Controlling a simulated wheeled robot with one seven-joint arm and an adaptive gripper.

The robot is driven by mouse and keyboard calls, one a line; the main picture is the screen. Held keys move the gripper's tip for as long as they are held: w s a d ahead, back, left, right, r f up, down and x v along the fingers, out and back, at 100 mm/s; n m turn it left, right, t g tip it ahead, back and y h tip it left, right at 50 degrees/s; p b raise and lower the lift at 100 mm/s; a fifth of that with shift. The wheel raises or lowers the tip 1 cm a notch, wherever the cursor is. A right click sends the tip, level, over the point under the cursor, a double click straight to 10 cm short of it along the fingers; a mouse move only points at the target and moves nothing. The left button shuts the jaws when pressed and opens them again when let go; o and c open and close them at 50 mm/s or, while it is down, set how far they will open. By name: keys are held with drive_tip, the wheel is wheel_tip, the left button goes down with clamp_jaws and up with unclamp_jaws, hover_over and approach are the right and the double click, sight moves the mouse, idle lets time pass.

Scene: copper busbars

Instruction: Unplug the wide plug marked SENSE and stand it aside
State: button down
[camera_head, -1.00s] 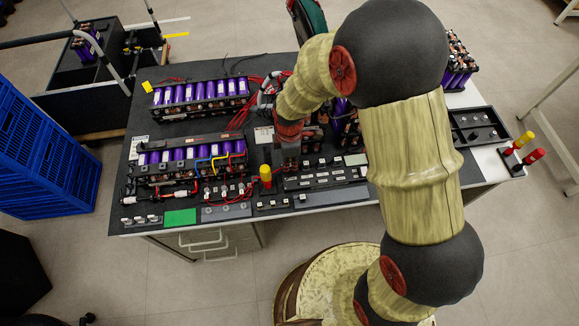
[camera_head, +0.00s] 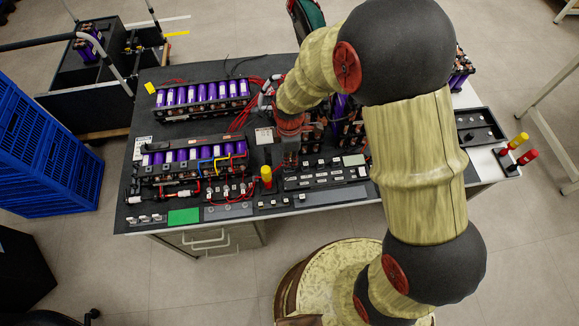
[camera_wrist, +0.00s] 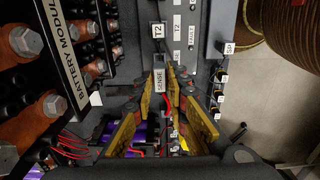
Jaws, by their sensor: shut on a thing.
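The plug marked SENSE (camera_wrist: 159,82) shows in the wrist view as a dark block with a white label, with red wire near it. My gripper (camera_wrist: 167,77) has its yellow fingers closed around the plug's sides. The dark connector strip (camera_wrist: 156,35) with the T2 label lies just beyond it. I cannot tell whether the plug is still seated in its socket. In the head view my gripper (camera_head: 290,158) is low over the middle of the bench, and the plug is hidden there.
The battery module (camera_wrist: 62,45) with copper busbars and bolts stands close on the left in the wrist view. Purple cell packs (camera_head: 202,93) and a yellow-topped post (camera_head: 266,172) stand on the bench. A green pad (camera_head: 184,216) lies at the front edge.

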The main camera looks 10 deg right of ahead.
drive_tip(key=shift+r, duration=0.25)
drive_tip(key=shift+f, duration=0.1)
drive_tip(key=shift+w+d, duration=0.25)
drive_tip(key=s+d+b, duration=0.1)
drive_tip(key=s+d, duration=0.1)
drive_tip(key=s, duration=0.1)
drive_tip(key=s+d+f+b, duration=0.1)
drive_tip(key=s+d, duration=0.2)
drive_tip(key=s, duration=0.1)
drive_tip(key=s+d, duration=0.3)
drive_tip(key=s, duration=0.1)
drive_tip(key=shift+s+f+b, duration=0.2)
drive_tip(key=shift+s+b, duration=0.05)
drive_tip(key=shift+b, duration=0.15)
drive_tip(key=shift+w+f+b, duration=0.15)
drive_tip(key=shift+f+b, duration=0.15)
drive_tip(key=shift+f, duration=0.05)
drive_tip(key=shift+f+b, duration=1)
drive_tip(key=shift+f, duration=0.4)
drive_tip(key=shift+f, duration=0.5)
